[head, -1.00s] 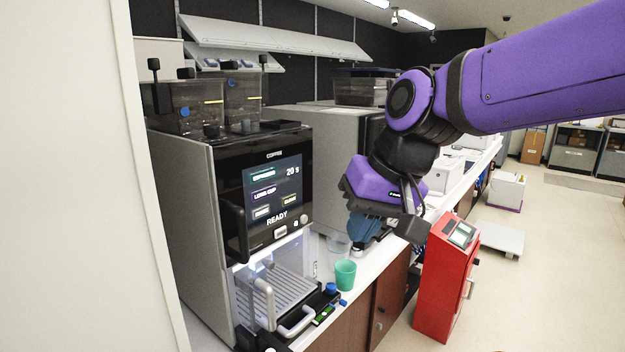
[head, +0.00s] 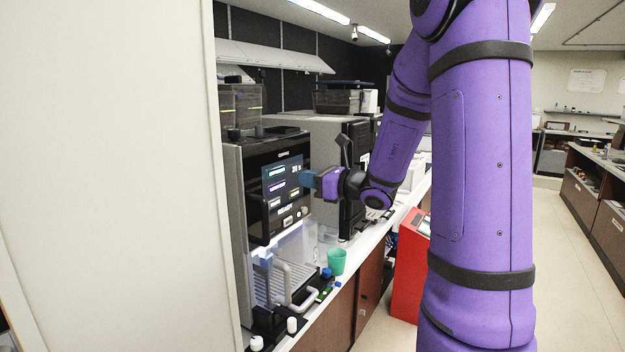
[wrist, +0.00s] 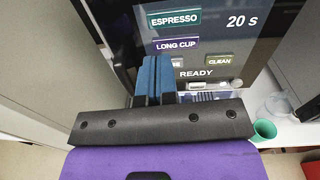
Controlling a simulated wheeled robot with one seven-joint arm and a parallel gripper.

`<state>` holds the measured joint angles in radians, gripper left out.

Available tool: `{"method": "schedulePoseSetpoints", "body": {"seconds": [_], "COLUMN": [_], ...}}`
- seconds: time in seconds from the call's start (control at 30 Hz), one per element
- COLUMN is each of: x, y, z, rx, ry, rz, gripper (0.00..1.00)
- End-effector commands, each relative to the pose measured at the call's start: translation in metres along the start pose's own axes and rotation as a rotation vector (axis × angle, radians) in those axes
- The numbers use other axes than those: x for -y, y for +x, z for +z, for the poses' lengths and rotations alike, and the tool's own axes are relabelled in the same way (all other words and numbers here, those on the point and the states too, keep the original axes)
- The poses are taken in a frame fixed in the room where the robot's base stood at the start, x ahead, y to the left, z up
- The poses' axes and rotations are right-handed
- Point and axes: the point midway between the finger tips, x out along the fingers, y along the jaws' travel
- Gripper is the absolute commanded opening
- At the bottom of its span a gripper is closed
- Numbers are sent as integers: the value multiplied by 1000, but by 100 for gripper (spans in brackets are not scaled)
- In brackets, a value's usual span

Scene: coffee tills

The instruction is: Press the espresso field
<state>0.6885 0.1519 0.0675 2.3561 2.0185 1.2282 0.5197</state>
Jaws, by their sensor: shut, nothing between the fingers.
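The coffee machine (head: 262,219) has a dark front with a lit screen. In the wrist view the green espresso field (wrist: 174,19) is at the top of the screen, with "20 s" to its right. The long cup field (wrist: 176,45) is below it. My gripper (wrist: 155,62) has blue fingers that are closed together and empty. In the wrist view the fingertips show below the espresso field, just under the long cup field. In the head view my gripper (head: 304,179) points left at the screen, close to its right side. Whether it touches is unclear.
Metal handles (head: 303,300) and small knobs stick out low at the machine's front. A red cabinet (head: 408,270) stands to the right. A pale panel (head: 110,180) fills the left side.

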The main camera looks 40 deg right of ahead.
Motion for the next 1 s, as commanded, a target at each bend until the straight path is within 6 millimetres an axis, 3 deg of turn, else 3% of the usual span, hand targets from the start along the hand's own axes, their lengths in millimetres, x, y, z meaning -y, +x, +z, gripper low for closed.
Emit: {"method": "schedulePoseSetpoints", "body": {"seconds": [0.1, 0.23, 0.7, 1.0], "x": [13, 15, 16, 17], "y": [-1, 6, 61, 79], "z": [-3, -4, -2, -2], "rx": [19, 21, 21, 20], "ry": [37, 42, 40, 39], "rz": [-43, -47, -44, -45], "gripper": [0, 0, 0, 0]}}
